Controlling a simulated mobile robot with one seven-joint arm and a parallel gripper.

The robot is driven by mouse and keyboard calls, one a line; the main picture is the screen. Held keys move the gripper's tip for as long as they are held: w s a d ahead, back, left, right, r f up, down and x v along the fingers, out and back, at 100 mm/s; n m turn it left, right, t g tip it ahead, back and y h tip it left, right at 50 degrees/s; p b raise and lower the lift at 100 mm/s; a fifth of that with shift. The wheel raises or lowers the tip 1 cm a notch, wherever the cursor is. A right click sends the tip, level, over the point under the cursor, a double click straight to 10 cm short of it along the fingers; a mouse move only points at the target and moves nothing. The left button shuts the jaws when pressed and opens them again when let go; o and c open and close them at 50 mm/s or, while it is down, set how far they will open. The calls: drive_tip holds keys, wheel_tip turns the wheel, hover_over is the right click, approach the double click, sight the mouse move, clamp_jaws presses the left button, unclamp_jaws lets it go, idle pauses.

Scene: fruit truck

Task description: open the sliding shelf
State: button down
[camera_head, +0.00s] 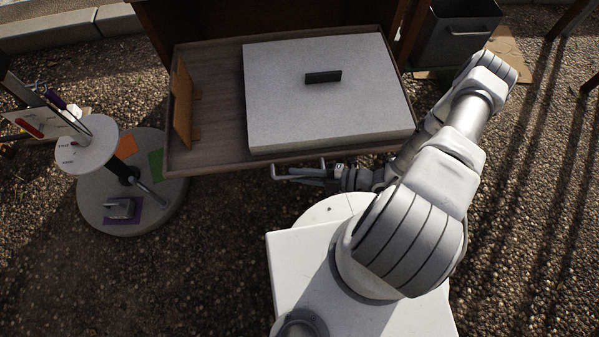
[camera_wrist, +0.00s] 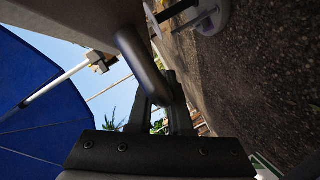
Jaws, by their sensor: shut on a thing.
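The sliding shelf (camera_head: 216,101) is a brown wooden tray that sticks out from under a wooden body at the top of the head view. Its metal bar handle (camera_head: 274,170) is on the front edge. In the wrist view the handle (camera_wrist: 138,61) is a thick dark bar running between my fingers. My gripper (camera_head: 295,176) is shut on this handle, just in front of the shelf's front edge; its two dark fingers also show in the wrist view (camera_wrist: 160,98). My arm reaches it from the right.
A pale grey slab (camera_head: 325,115) with a black handle (camera_head: 323,77) lies on the shelf, beside an upright brown board (camera_head: 182,103). A round stand (camera_head: 87,145) with a wider base is close to the left. A dark bin (camera_head: 455,35) stands at the upper right. Open gravel lies below the shelf.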

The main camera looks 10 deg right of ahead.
drive_tip(key=c, duration=0.8)
unclamp_jaws()
drive_tip(key=shift+c, duration=0.2)
wheel_tip(320, 180, up, 5)
drive_tip(key=shift+f+p, duration=0.2)
drive_tip(key=shift+p, duration=0.8)
drive_tip(key=s+d+r+p, duration=0.2)
drive_tip(key=d+r, duration=0.4)
drive_tip(key=d, duration=0.5)
drive_tip(key=shift+s+d+r, duration=0.15)
drive_tip(key=shift+s+r, duration=0.05)
drive_tip(key=shift+s, duration=0.45)
